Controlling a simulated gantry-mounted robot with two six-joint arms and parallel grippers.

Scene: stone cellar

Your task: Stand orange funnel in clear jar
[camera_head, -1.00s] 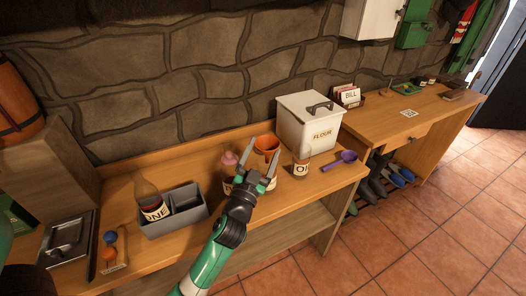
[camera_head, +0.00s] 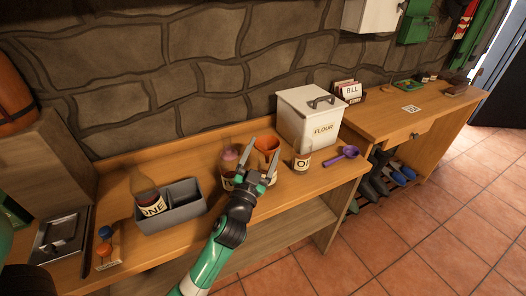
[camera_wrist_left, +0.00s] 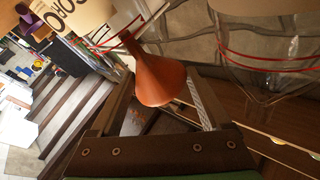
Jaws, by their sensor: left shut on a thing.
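The orange funnel (camera_head: 267,143) is above the near bench, wide end up in the head view. My left gripper (camera_head: 263,149) is shut on it, with a finger on each side. The left wrist view shows the funnel (camera_wrist_left: 158,78) between the fingers, its narrow spout pointing away from the palm. A clear glass jar (camera_head: 228,158) with something pink at it stands left of the gripper. A large clear vessel with red lines (camera_wrist_left: 268,50) shows at right in the wrist view. The funnel looks apart from it. The space below the spout is hidden by the gripper in the head view. My right gripper does not show.
A labelled jar (camera_head: 302,161) stands close right of the funnel, with a purple scoop (camera_head: 345,153) beyond. A white flour bin (camera_head: 308,119) is behind. A labelled bottle (camera_head: 147,196) and grey divided box (camera_head: 181,215) stand left.

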